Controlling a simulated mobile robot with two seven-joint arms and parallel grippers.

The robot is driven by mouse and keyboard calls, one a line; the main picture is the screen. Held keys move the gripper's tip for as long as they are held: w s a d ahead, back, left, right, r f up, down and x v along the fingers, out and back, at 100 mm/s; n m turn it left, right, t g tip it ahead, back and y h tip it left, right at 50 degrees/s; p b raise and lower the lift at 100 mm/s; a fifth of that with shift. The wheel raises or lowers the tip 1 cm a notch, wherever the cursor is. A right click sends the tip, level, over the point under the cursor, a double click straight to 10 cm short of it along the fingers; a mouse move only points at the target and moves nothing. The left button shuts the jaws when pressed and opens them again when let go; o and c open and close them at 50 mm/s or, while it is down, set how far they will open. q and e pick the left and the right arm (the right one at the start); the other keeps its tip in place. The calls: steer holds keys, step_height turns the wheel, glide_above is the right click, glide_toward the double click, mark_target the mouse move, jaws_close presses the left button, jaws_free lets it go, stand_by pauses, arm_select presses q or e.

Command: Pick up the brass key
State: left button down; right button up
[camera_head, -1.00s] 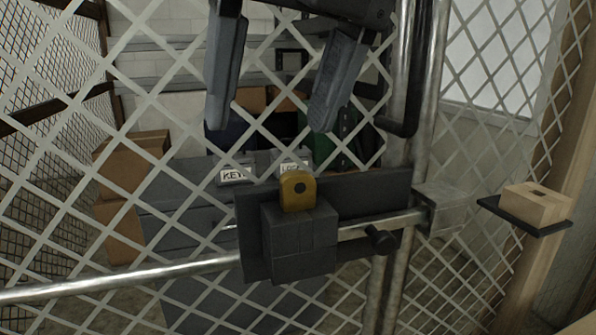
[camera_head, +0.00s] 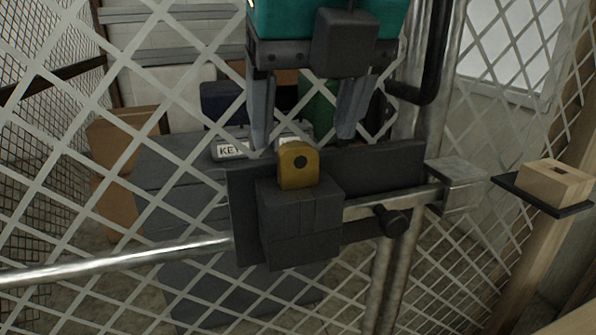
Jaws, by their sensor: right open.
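The brass key (camera_head: 294,168) shows as a flat yellow plate with a round dark hole. It stands upright, its lower end hidden in the top of a dark lock block (camera_head: 300,225) on the gate's bolt. My right gripper (camera_head: 302,139) comes down from the top of the picture with its two grey fingers apart. The fingertips are just above the key, one to its left and one to its right. The jaws hold nothing. I cannot tell exactly how far they are in depth from the key. My left gripper is not in view.
A wire mesh gate with a metal bolt rod (camera_head: 130,258) fills the view around the lock. A dark handle (camera_head: 435,60) is at the upper right. A wooden block (camera_head: 553,182) sits on a small dark shelf at the right. Boxes and grey cases lie behind the mesh.

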mark_target(301, 147)
steer(key=x, duration=0.2)
steer(key=shift+w+f, duration=0.1)
steer(key=shift+f, duration=0.25)
steer(key=shift+w+f, duration=0.15)
steer(key=shift+f, duration=0.15)
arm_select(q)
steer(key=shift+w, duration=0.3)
arm_select(e)
steer(key=c, duration=1.3)
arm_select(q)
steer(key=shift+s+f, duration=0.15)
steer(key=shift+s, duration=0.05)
arm_select(e)
steer(key=shift+o, duration=0.2)
steer(key=shift+r, duration=0.1)
